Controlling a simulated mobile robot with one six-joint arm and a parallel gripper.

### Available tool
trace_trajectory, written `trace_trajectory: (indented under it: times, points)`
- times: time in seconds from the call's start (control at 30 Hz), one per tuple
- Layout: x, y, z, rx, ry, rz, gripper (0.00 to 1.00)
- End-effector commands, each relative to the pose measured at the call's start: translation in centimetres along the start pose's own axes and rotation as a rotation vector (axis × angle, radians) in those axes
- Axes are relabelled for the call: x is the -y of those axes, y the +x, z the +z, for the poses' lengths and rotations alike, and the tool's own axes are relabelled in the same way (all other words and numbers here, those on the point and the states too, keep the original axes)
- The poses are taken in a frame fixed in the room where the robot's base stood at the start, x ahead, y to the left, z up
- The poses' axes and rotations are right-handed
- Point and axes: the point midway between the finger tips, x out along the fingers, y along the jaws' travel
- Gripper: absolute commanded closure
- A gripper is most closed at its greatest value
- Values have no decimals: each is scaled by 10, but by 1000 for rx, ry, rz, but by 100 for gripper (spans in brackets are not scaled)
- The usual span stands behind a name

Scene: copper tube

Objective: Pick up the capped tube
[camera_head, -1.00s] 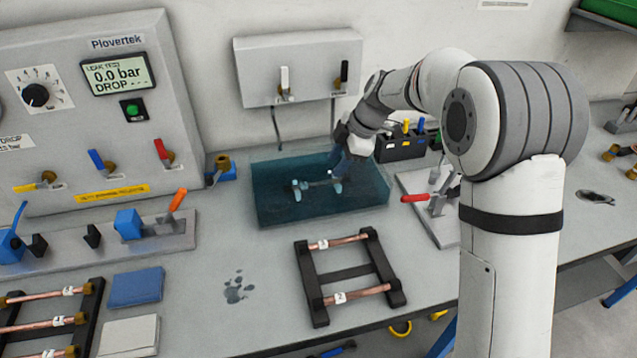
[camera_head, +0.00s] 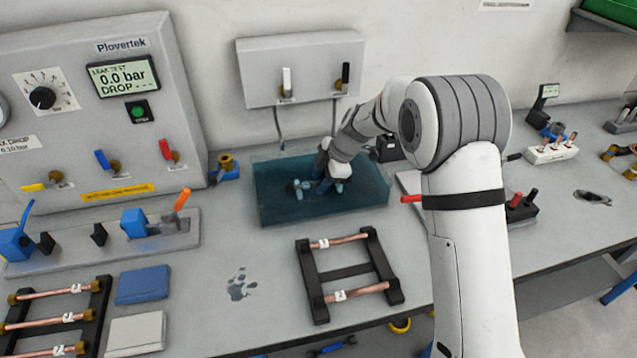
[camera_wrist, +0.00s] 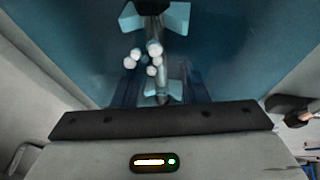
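The capped tube lies under water in the blue see-through tank (camera_head: 270,215), at the middle of the bench. In the wrist view the tube (camera_wrist: 161,45) runs up the picture between light-blue supports, with a dark cap at its top end. White bubbles (camera_wrist: 153,50) cluster beside it. My gripper (camera_head: 326,187) reaches down into the tank over the tube. In the wrist view its dark fingers appear one on each side of the tube, apart, with gaps beside it. The water blurs the fingertips, and my wrist hides part of the tube in the head view.
A black rack (camera_head: 313,283) with two copper tubes stands in front of the tank. Another rack of tubes (camera_head: 62,317) is at the front left. A grey valve box (camera_head: 300,70) is on the wall behind. Bare bench lies left of the front rack, with a wet patch (camera_head: 240,286).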

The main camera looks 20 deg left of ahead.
Motion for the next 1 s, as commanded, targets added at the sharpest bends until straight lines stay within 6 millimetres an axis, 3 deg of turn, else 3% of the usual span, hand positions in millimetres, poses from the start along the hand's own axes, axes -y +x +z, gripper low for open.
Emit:
trace_trajectory:
  times: [0.5,1.0]
  points:
    - [0,0,0,0,-1,0,100]
    - [-1,-2,-5,0,-3,2,100]
